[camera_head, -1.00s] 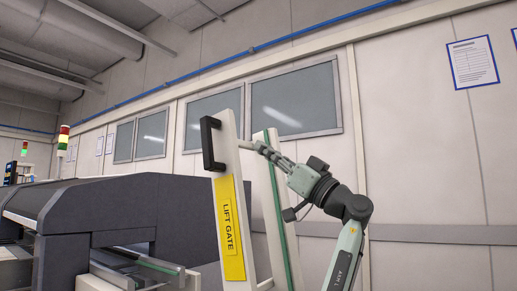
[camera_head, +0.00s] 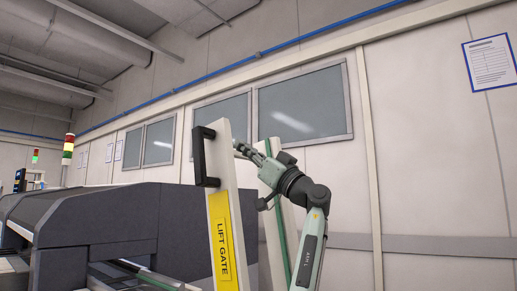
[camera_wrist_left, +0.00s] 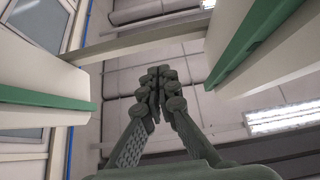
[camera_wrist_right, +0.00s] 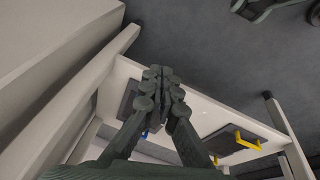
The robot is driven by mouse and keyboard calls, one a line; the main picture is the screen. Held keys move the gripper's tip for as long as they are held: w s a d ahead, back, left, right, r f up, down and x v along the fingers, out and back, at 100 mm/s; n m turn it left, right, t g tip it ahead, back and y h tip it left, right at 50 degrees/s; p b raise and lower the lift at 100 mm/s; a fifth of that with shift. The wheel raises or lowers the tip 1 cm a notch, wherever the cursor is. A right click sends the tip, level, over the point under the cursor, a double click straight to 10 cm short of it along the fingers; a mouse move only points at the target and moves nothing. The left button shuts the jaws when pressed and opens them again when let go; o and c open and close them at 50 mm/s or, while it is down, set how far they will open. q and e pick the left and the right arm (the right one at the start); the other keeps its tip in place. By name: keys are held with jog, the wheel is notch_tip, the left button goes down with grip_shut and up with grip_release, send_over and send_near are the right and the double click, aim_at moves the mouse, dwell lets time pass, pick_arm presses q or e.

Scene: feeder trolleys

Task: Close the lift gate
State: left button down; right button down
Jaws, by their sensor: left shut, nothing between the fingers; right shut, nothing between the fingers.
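The lift gate (camera_head: 216,165) stands raised and slightly tilted in the head view. It has a white front rail with a black handle (camera_head: 202,157) near its top and a yellow "LIFT GATE" label (camera_head: 222,240). A second, green-edged rail stands behind it. My left gripper (camera_head: 238,149) is shut and empty, its fingertips close to the front rail; contact cannot be told. In the left wrist view, the shut fingers (camera_wrist_left: 152,78) lie between two green-edged rails, with a white crossbar (camera_wrist_left: 140,42) beyond. My right gripper (camera_wrist_right: 160,78) is shut and empty above a white frame (camera_wrist_right: 200,100).
A dark grey machine housing (camera_head: 105,220) stands left of the gate. A signal tower (camera_head: 68,148) is farther left. A panelled wall with windows (camera_head: 302,107) is behind. Yellow handles (camera_wrist_right: 248,141) and open grey floor (camera_wrist_right: 210,45) show in the right wrist view.

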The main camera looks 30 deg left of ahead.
pick_arm(q)
jog(key=shift+w+a+f, duration=0.1)
jog(key=shift+a+f, duration=0.05)
jog(key=shift+a, duration=0.4)
jog(key=shift+w+a+f, duration=0.1)
jog(key=shift+a+f, duration=0.05)
jog(key=shift+a, duration=0.4)
pick_arm(e)
jog(key=shift+f, duration=0.5)
